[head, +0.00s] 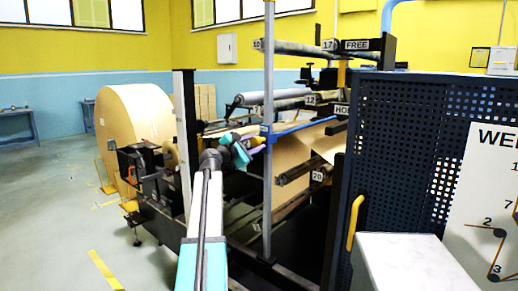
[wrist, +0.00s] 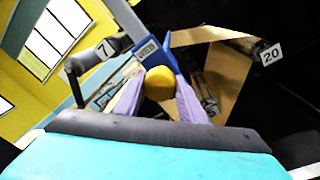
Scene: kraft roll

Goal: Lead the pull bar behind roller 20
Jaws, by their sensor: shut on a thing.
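The blue pull bar (head: 300,128) runs sideways in the head view, with brown kraft paper (head: 288,157) at it. Roller 20 (head: 295,173) is dark and lies below the bar, its label at its right end. My gripper (head: 260,140) is at the bar's left end. In the wrist view its purple fingers are shut on a yellow knob (wrist: 159,83), with the blue bar (wrist: 152,50) just beyond it. Roller 20 (wrist: 243,43) is at the upper right there, partly hidden by the paper (wrist: 225,72). The bar's far end is unclear in the wrist view.
A grey upright post (head: 268,80) stands close by my gripper. A dark perforated cabinet (head: 400,150) blocks the right. The large kraft roll (head: 135,125) stands left; floor (head: 60,220) is open there.

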